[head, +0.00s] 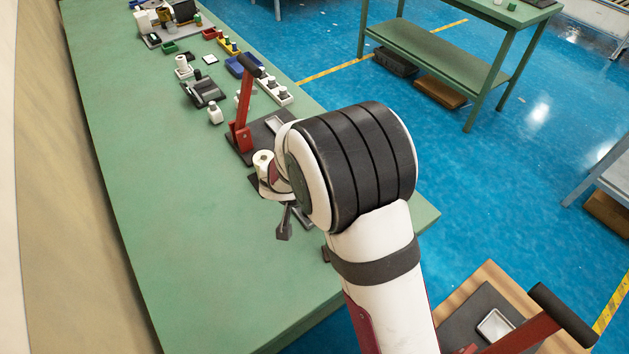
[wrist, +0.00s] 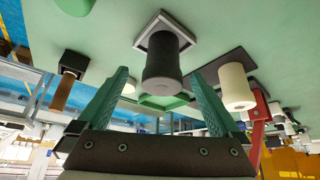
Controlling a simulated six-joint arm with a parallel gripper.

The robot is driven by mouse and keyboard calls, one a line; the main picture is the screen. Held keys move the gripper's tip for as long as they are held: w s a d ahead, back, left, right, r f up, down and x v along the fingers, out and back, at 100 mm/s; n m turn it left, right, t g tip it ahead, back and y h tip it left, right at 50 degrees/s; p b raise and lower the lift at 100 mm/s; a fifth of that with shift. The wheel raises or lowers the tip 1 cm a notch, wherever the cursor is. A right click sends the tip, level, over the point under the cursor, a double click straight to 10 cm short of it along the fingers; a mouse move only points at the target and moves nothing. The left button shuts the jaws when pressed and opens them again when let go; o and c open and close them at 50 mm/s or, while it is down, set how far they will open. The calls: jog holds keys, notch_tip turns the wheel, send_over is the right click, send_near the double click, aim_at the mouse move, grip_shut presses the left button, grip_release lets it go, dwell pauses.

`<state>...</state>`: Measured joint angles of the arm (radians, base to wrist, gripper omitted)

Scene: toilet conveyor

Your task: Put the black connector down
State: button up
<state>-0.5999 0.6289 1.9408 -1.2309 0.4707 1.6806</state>
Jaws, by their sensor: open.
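The black connector (wrist: 162,72) is a dark cylinder in the wrist view, which looks upside down. It stands on a square pale-rimmed base (wrist: 148,40) on the green table. My gripper (wrist: 160,74) is open, its two green fingers apart on either side of the connector in the picture. Gaps show between the connector and both fingers, and I cannot tell whether its end reaches in between the tips. In the head view my arm covers much of this area, and I cannot make out the connector there.
A white cylinder (wrist: 237,88) on a dark plate stands close by, near a red lever (wrist: 259,130). A red lever press (head: 240,132) and a white roll (head: 263,160) also show in the head view. The green table (head: 180,240) is clear at front left. Several parts stand farther back.

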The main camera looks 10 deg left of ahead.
jog(key=x, duration=0.5)
jog(key=shift+a+f, duration=0.1)
jog(key=shift+a, duration=0.1)
grip_shut()
jog(key=shift+w+d+r, duration=0.1)
jog(key=shift+r, duration=2.2)
jog(key=s+d+r, duration=0.2)
jog(key=d+r, duration=0.4)
jog(key=d, duration=0.5)
jog(key=w+n+y, duration=0.2)
jog(key=w+n, duration=0.2)
jog(key=w, duration=1.5)
jog(key=w+a+f, duration=0.1)
jog(key=a+f, duration=0.1)
jog(key=a, duration=0.1)
jog(key=w+a+f, duration=0.1)
jog(key=a+f, duration=0.1)
jog(key=a, duration=0.2)
jog(key=w+a+f, duration=0.1)
jog(key=a+f, duration=0.1)
jog(key=a, duration=0.2)
jog(key=shift+w+f, duration=0.1)
jog(key=shift+f, duration=0.05)
jog(key=shift+a+f, duration=0.1)
jog(key=shift+f, duration=1.95)
